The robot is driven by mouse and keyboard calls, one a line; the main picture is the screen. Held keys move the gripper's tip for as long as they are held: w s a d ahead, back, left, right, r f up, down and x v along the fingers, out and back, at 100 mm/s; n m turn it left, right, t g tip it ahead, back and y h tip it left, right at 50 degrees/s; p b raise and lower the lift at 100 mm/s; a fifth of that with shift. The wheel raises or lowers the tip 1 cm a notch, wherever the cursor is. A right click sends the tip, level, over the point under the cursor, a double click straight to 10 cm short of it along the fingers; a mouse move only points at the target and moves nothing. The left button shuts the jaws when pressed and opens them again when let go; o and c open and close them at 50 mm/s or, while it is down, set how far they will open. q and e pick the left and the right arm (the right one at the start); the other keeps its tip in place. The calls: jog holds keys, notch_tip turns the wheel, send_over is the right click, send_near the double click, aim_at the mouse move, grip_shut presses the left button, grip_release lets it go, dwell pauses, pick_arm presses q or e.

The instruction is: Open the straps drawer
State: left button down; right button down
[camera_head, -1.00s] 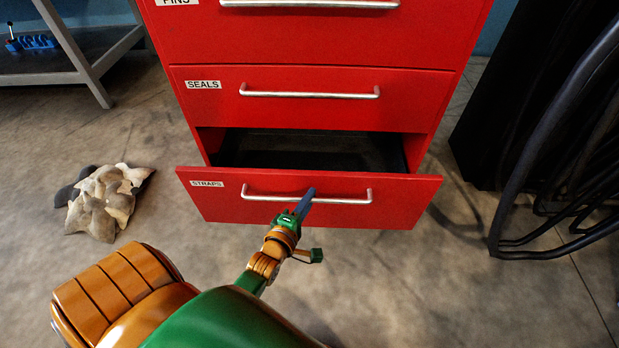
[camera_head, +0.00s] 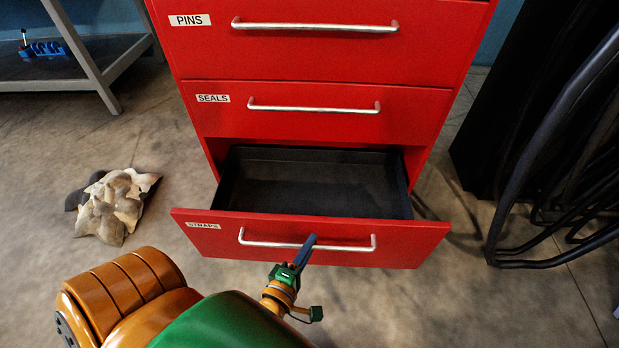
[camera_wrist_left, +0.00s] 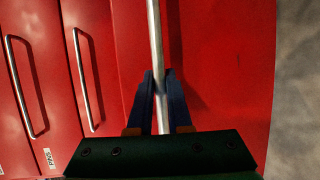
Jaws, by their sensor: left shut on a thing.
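The straps drawer (camera_head: 340,255) is the lowest drawer of a red cabinet, with a label reading STRAPS at its left. It stands well out from the cabinet, and its dark inside (camera_head: 310,185) looks empty. Its silver bar handle (camera_head: 345,248) runs across the front. My left gripper (camera_head: 305,250) is at the middle of this handle. In the left wrist view its blue fingers (camera_wrist_left: 161,100) are shut around the bar (camera_wrist_left: 154,40). My right gripper is in neither view.
The seals drawer (camera_head: 420,108) and pins drawer (camera_head: 430,50) above are shut. Black tubular frames (camera_head: 530,170) stand at right. The floor around the drawer is mostly clear.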

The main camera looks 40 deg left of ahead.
pick_arm(q)
jog(key=c, duration=0.8)
grip_release()
jog(key=shift+c, duration=0.2)
jog(key=shift+s+r, duration=0.1)
jog(key=shift+s, duration=0.2)
jog(key=p+v, duration=0.1)
jog(key=v, duration=0.5)
jog(key=shift+s+p, duration=0.25)
jog(key=shift+p, duration=0.05)
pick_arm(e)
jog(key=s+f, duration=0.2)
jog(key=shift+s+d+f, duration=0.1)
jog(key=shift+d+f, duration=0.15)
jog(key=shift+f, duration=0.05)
